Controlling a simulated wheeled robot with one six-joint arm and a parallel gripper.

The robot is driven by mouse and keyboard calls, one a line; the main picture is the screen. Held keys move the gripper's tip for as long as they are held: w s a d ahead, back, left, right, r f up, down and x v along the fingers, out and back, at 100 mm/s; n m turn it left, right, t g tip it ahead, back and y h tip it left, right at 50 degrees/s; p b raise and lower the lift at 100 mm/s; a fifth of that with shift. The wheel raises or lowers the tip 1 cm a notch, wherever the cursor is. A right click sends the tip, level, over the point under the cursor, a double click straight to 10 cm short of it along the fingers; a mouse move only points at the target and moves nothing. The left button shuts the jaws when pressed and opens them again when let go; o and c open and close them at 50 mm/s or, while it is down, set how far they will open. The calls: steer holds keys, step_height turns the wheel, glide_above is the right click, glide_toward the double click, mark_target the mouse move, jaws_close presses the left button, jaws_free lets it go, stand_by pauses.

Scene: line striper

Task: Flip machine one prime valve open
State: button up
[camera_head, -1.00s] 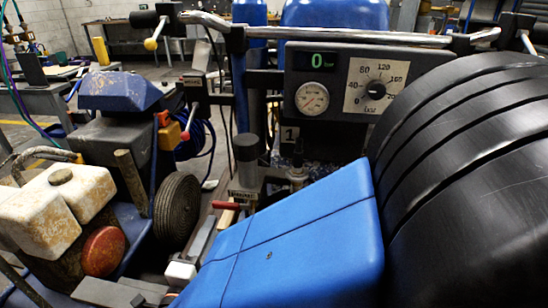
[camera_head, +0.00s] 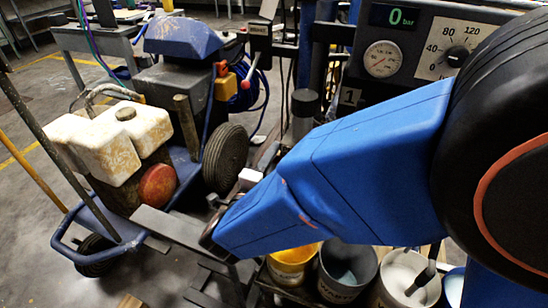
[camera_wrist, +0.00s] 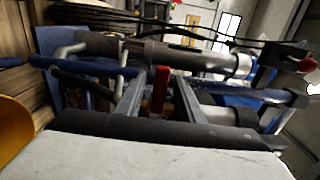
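The red prime valve lever (camera_wrist: 160,90) stands upright in the middle of the wrist view, in front of a grey and blue pipe assembly. My gripper (camera_wrist: 158,80) is open, with one grey finger on each side of the lever and a visible gap to each. I cannot tell how far the lever lies in depth between the fingertips. In the head view the lever is hidden behind my blue arm. The plate with the number 1 (camera_head: 350,97) marks machine one, with a pressure gauge (camera_head: 381,59) and a display (camera_head: 402,17) reading 0 bar above it.
Left of my arm is a striper with a stained white tank (camera_head: 100,140), a wheel (camera_head: 226,159) and a blue motor cover (camera_head: 183,36). Open paint buckets, one yellow (camera_head: 291,262), stand below my arm. A red knob (camera_wrist: 308,65) is at the wrist view's right edge.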

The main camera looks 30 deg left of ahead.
jaws_close()
